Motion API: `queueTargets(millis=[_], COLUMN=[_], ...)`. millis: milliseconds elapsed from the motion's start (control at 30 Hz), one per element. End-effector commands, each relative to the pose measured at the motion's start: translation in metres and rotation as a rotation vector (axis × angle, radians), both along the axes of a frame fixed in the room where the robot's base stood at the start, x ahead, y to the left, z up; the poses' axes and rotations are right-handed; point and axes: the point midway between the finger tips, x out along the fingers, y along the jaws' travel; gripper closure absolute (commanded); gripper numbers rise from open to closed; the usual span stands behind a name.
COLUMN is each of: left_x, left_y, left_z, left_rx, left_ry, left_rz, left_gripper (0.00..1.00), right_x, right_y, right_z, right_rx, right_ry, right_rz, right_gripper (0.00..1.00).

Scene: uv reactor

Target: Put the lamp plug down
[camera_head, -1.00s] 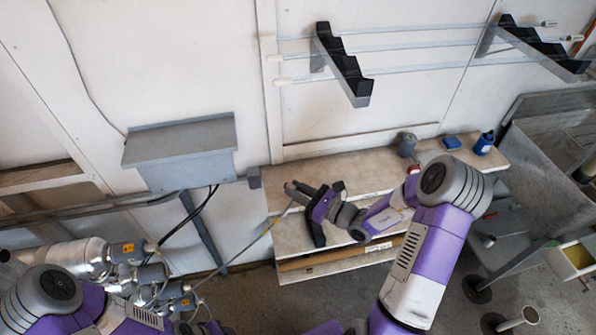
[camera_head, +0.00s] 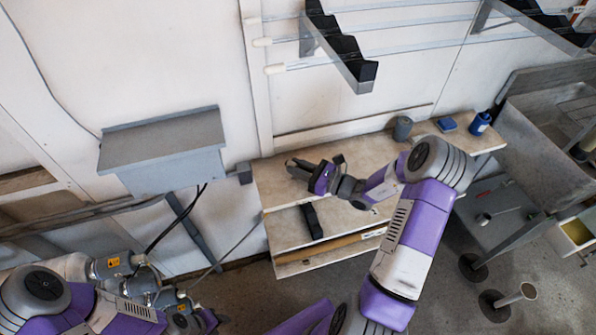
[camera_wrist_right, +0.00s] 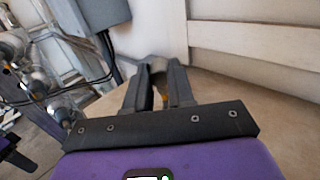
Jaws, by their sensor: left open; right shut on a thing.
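My right gripper (camera_head: 293,166) is over the left part of the pale top shelf (camera_head: 365,150), close to the wall. In the right wrist view its two dark fingers (camera_wrist_right: 157,84) are shut on a grey piece, the lamp plug (camera_wrist_right: 157,66), with a small orange-yellow spot low between them. The fingers hide much of the plug. I cannot tell whether it touches the shelf. My left gripper (camera_head: 200,321) is low at the left in the head view, beside the metal lamp fittings (camera_head: 130,266). It is open, though its fingers show poorly.
A grey wall box (camera_head: 165,150) hangs left of the shelf. A black bar (camera_head: 312,221) lies on the lower shelf. A grey cup (camera_head: 403,128), blue box (camera_head: 446,124) and blue bottle (camera_head: 479,124) stand at the shelf's right. The top shelf's middle is bare behind my right arm.

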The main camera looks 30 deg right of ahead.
Motion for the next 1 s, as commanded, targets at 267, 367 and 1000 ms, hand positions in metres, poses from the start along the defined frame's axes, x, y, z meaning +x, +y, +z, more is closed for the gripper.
queueTargets(millis=[267,367,1000], left_x=[0.000,0.000,0.000], left_y=[0.000,0.000,0.000], left_z=[-0.003,-0.004,-0.011], left_rx=[0.000,0.000,0.000], left_ry=[0.000,0.000,0.000], left_rz=[0.000,0.000,0.000], left_gripper=[0.57,0.57,0.57], right_x=[0.000,0.000,-0.002], right_y=[0.000,0.000,0.001], right_z=[-0.008,-0.010,-0.026], right_rx=[-0.001,0.000,0.000], right_ry=[-0.002,-0.001,0.013], right_rz=[0.000,0.000,0.000], right_gripper=[1.00,1.00,0.51])
